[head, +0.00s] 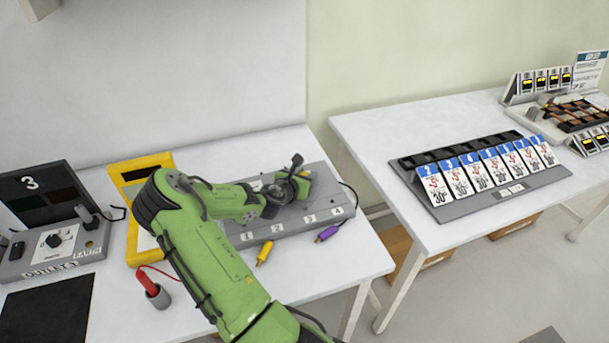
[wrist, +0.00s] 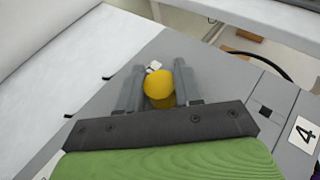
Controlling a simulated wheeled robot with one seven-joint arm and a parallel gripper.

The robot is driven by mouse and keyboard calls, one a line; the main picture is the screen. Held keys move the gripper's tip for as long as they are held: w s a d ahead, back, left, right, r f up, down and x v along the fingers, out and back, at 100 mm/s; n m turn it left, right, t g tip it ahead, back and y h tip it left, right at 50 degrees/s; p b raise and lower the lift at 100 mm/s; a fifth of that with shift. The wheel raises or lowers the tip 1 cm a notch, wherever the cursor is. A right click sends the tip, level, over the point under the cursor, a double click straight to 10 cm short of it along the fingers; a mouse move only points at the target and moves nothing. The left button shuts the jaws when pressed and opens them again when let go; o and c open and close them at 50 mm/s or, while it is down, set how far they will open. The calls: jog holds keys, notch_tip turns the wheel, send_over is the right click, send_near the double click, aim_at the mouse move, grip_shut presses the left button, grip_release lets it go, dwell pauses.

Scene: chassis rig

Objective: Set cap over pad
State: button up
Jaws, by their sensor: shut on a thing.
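My gripper (wrist: 158,82) is shut on a round yellow piece, which I take to be the cap (wrist: 158,83). It sits between the two grey fingers in the wrist view, over the grey panel (wrist: 212,75). A small white piece (wrist: 153,66) shows just past the cap; I cannot tell whether it is the pad. I cannot tell whether the cap touches the panel.
A yellow plug (head: 264,252) and a purple plug (head: 327,234) lie by the panel's front edge. A second table (head: 400,125) holds a card rack (head: 505,198).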

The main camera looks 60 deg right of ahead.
jog(key=shift+f, duration=0.15)
jog(key=o, duration=1.1)
jog(key=shift+c, duration=0.2)
jog(key=p+v, duration=0.2)
jog(key=v, duration=1.3)
jog(key=shift+a, duration=0.4)
